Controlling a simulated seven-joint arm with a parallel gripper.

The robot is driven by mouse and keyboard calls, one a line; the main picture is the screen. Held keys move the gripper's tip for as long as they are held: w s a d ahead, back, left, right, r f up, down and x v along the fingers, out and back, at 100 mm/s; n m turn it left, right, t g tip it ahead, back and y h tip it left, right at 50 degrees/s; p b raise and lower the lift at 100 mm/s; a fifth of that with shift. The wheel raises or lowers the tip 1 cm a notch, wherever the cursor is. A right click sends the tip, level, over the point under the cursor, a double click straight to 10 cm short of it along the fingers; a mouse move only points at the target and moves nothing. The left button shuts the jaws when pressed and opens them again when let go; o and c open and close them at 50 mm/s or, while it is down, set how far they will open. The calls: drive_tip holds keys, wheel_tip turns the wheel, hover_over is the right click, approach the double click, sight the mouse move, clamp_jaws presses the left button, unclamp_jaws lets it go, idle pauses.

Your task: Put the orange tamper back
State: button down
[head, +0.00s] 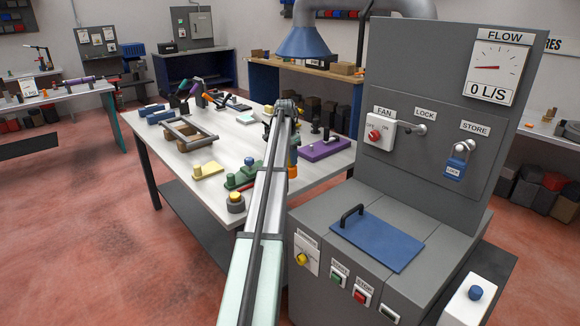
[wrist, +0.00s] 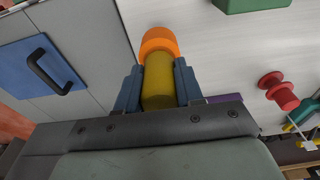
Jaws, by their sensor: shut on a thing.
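The orange tamper (wrist: 159,42) has an orange end and a yellow cylindrical body. My gripper (wrist: 158,85) is shut on the yellow body, with one blue finger on each side, and the orange end sticks out beyond the fingers. In the head view, a bit of the tamper's orange (head: 293,170) shows beside my arm, over the near right part of the white table (head: 205,148). My arm hides most of the gripper there. I cannot tell whether the tamper touches the table.
A purple base (head: 325,149) with upright pieces lies right of my arm. A green part (head: 242,176), a yellow block (head: 208,171) and a dark round piece with a yellow top (head: 236,202) lie left. A grey cabinet (head: 430,120) with a blue lid (head: 378,240) stands close right.

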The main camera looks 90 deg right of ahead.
wheel_tip(320, 180, down, 4)
drive_tip(key=shift+r, duration=0.15)
drive_tip(key=c, duration=0.7)
unclamp_jaws()
drive_tip(key=r, duration=0.4)
drive_tip(key=w+r, duration=0.1)
drive_tip(key=r, duration=0.4)
drive_tip(key=a+r, duration=0.1)
drive_tip(key=r, duration=0.3)
drive_tip(key=shift+w+r, duration=0.2)
drive_tip(key=shift+w, duration=0.05)
